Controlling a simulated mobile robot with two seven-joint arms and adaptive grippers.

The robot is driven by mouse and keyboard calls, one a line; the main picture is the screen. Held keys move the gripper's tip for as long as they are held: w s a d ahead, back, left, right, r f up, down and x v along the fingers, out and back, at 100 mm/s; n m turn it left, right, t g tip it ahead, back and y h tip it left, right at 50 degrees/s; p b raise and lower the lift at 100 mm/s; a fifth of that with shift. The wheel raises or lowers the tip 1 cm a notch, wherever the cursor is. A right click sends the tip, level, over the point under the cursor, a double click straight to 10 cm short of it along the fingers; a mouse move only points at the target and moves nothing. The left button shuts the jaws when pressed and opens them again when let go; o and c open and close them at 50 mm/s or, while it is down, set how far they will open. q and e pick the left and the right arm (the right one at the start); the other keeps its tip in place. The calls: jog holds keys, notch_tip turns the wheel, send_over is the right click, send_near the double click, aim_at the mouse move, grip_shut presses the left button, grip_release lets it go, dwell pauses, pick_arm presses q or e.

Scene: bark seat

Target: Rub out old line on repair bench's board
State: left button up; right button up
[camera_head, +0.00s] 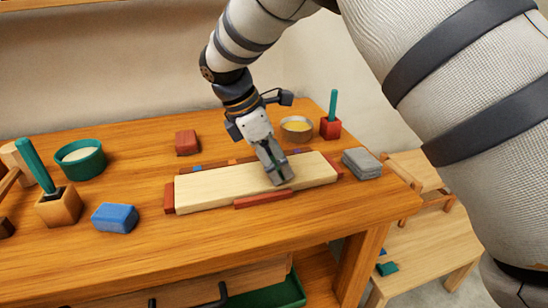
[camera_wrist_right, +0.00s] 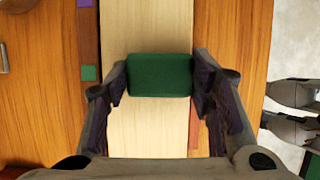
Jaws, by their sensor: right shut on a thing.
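The pale wooden board (camera_head: 225,185) lies flat on the repair bench (camera_head: 125,262), between reddish strips. In the right wrist view the board (camera_wrist_right: 148,38) runs up the picture. My right gripper (camera_head: 278,173) is over the right half of the board. It is shut on a dark green block (camera_wrist_right: 160,75), with a finger on each side. The block is at the board's surface; whether it touches cannot be told. I cannot make out a line on the visible board; the block and gripper hide part of it. My left gripper is not in view.
A blue block (camera_head: 115,218), a red block (camera_head: 187,142) and grey stacked pads (camera_head: 362,163) lie around the board. A green bowl (camera_head: 82,160), a yellow-filled bowl (camera_head: 297,128) and two green-handled tools in holders stand farther out. The front bench strip is clear.

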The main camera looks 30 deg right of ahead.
jog(key=shift+w+d+f+b, duration=0.15)
jog(key=shift+w+f+b, duration=0.15)
jog(key=shift+w, duration=0.2)
jog(key=shift+w+d+f+b, duration=0.1)
jog(key=shift+w+f+b, duration=0.2)
jog(key=shift+w, duration=0.2)
jog(key=shift+w+d+r, duration=0.1)
jog(key=shift+w+r, duration=0.05)
jog(key=shift+w, duration=0.3)
jog(key=shift+r, duration=0.15)
jog(key=shift+s+r+p, duration=0.35)
jog(key=shift+s, duration=0.2)
jog(key=shift+s+a, duration=0.25)
jog(key=shift+s, duration=0.15)
jog(key=shift+s+a+f, duration=0.1)
jog(key=shift+s+f, duration=0.05)
jog(key=shift+s, duration=0.35)
jog(key=shift+f, duration=0.1)
